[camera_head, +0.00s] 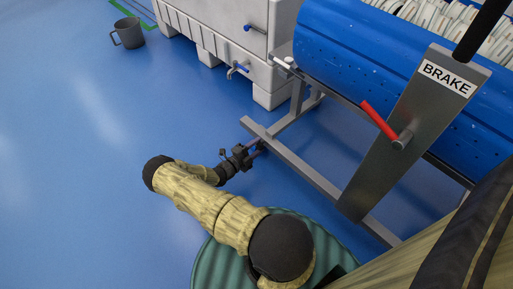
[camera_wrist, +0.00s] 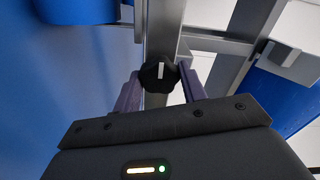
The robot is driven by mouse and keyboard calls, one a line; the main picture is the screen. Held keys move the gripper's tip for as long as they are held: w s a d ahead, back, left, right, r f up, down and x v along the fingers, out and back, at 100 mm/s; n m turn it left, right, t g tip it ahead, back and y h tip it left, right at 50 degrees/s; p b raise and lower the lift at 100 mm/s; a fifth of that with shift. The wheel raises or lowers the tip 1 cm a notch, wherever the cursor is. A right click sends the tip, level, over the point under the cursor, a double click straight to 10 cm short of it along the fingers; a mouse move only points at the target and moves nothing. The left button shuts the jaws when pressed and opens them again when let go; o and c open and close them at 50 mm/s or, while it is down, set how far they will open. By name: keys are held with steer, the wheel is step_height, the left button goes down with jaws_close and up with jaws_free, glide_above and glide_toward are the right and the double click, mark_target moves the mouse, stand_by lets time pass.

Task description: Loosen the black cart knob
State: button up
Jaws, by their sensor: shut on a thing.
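The black cart knob (camera_wrist: 158,73) is lobed, with a white mark on its face. It sits on a grey metal frame bar (camera_wrist: 165,25) in the wrist view. My gripper (camera_wrist: 160,80) has one purple-grey finger on each side of the knob and is shut on it. The white mark points nearly straight up in the picture. In the head view my gripper (camera_head: 247,153) is low, at the end of the cart's grey frame (camera_head: 300,165). The knob cannot be made out clearly there.
A plate marked BRAKE (camera_head: 405,125) with a red handle (camera_head: 379,120) stands right of my arm. A blue tub (camera_head: 350,60) lies on the cart. The left floor is clear.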

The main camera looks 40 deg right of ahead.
steer(key=shift+a+n, duration=0.1)
steer(key=shift+n, duration=0.8)
steer(key=o, duration=1)
steer(key=shift+c, duration=0.2)
steer(key=s+a+p, duration=0.1)
steer(key=a+p, duration=0.4)
steer(key=a, duration=1.2)
steer(key=shift+s+a, duration=0.15)
steer(key=shift+s, duration=0.05)
